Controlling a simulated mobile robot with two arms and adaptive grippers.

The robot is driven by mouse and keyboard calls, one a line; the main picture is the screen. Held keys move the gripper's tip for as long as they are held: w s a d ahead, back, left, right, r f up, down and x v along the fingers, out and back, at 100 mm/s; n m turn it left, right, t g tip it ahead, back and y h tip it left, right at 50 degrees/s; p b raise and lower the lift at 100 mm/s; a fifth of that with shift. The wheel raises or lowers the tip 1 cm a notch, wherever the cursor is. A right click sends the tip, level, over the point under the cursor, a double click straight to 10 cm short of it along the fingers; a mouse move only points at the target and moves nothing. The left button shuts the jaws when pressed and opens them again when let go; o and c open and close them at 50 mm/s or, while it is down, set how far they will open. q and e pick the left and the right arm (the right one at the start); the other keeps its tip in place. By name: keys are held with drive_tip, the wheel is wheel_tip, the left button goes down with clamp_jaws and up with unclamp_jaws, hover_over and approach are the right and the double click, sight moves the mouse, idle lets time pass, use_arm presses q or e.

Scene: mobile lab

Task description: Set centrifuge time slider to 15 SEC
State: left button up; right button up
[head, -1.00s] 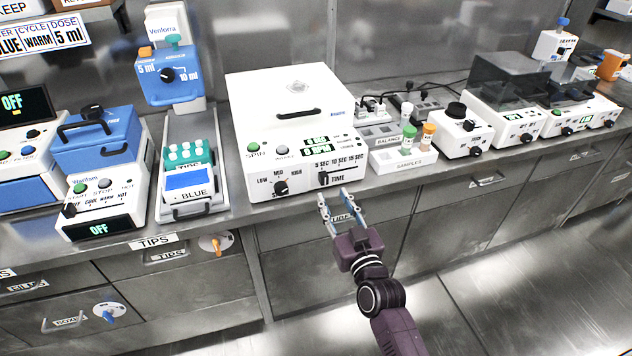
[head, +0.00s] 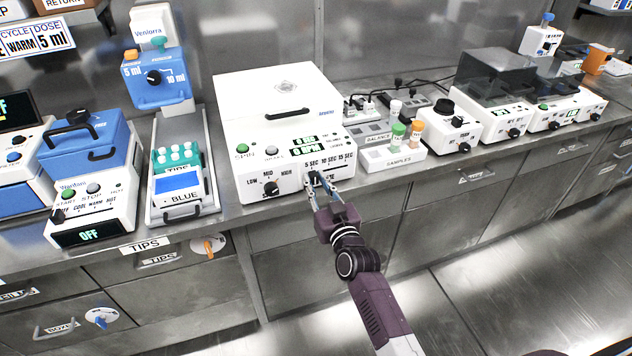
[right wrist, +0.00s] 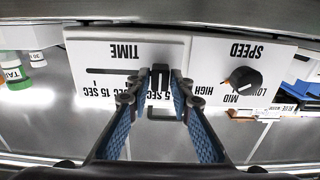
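The centrifuge (head: 283,125) is a white box with a closed handled lid. Its front has a time scale marked 5, 10 and 15 SEC. The time slider's dark knob (right wrist: 160,74) is at the 5 SEC end in the upside-down right wrist view. The slot (right wrist: 112,71) runs left from it toward 15 SEC. My right gripper's fingertips (right wrist: 160,85) are at either side of the knob. Whether they press on it is unclear. The right gripper (head: 320,183) partly covers the slider in the head view. My left gripper is not in view.
The speed knob (head: 270,188) is left of the slider, and the samples rack (head: 392,163) stands to the right. A blue-topped device (head: 85,150) and a tray with a BLUE panel (head: 180,197) stand left. Open floor lies in front of the drawers.

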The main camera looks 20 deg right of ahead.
sight(347, 165)
clamp_jaws()
drive_tip(key=shift+d, duration=0.1)
drive_tip(key=d+b, duration=0.1)
drive_tip(key=d, duration=0.8)
drive_tip(key=shift+w+f+b, duration=0.15)
drive_tip(key=shift+b, duration=0.25)
drive_tip(key=shift+d, duration=0.35)
drive_tip(key=shift+o, duration=2.4)
unclamp_jaws()
drive_tip(key=shift+d, duration=0.2)
drive_tip(key=shift+a, duration=0.1)
